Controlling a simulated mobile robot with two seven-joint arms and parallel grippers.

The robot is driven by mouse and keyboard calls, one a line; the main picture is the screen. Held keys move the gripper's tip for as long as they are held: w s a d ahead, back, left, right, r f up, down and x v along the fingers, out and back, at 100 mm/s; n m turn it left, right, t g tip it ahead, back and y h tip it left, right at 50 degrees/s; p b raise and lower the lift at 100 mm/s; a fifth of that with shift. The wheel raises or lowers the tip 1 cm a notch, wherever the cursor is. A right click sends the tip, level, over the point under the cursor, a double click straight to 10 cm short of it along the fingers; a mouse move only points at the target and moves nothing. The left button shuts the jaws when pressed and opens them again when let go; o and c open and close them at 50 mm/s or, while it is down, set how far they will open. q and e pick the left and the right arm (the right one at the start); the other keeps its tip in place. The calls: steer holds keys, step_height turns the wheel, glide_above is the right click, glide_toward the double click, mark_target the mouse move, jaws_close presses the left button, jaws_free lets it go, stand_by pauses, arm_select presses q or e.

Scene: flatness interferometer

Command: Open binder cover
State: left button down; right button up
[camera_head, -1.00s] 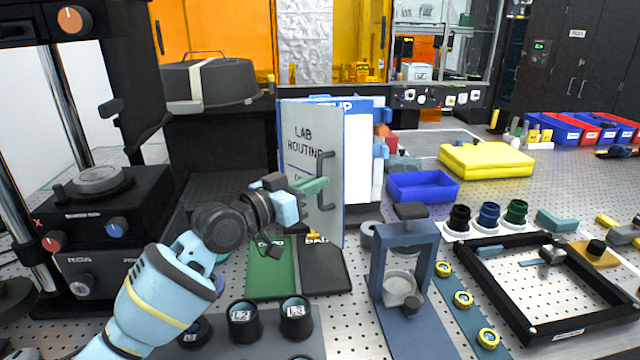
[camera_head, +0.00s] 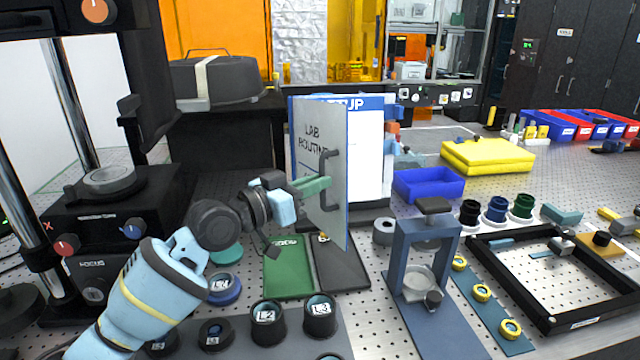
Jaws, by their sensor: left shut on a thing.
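The binder stands upright in the middle of the bench. Its grey cover (camera_head: 309,165), lettered "LAB ROUTINE", is swung partly open toward me and shows at a steep angle. Behind it to the right are the white page (camera_head: 368,155) and blue "SETUP" header, with coloured tabs at the right edge. A dark handle (camera_head: 327,180) sits on the cover. My left gripper (camera_head: 318,187) reaches in from the left, its green fingers shut on the handle. Part of the page is hidden behind the cover. My right gripper is out of view.
Green and black trays (camera_head: 289,270) lie below the cover. A blue-grey press fixture (camera_head: 426,250) stands to the right, near a blue bin (camera_head: 428,184) and a black frame (camera_head: 560,315). Black lens cups (camera_head: 266,318) stand in front. The interferometer (camera_head: 110,215) fills the left.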

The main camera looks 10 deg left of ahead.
arm_select(q)
steer(key=shift+w+a+r+t, duration=0.15)
steer(key=shift+w+a, duration=0.05)
steer(key=shift+a, duration=0.2)
steer(key=shift+w+a+r+t, duration=0.1)
steer(key=shift+w+a+t, duration=0.05)
steer(key=shift+a, duration=0.2)
steer(key=c, duration=1.8)
jaws_free()
steer(key=o, duration=0.3)
steer(key=shift+w+a+f, duration=0.15)
steer(key=shift+w+f, duration=0.05)
steer(key=shift+w, duration=0.05)
steer(key=shift+s, duration=0.1)
steer(key=shift+f, duration=0.1)
steer(key=v, duration=0.7)
steer(key=shift+s, duration=0.35)
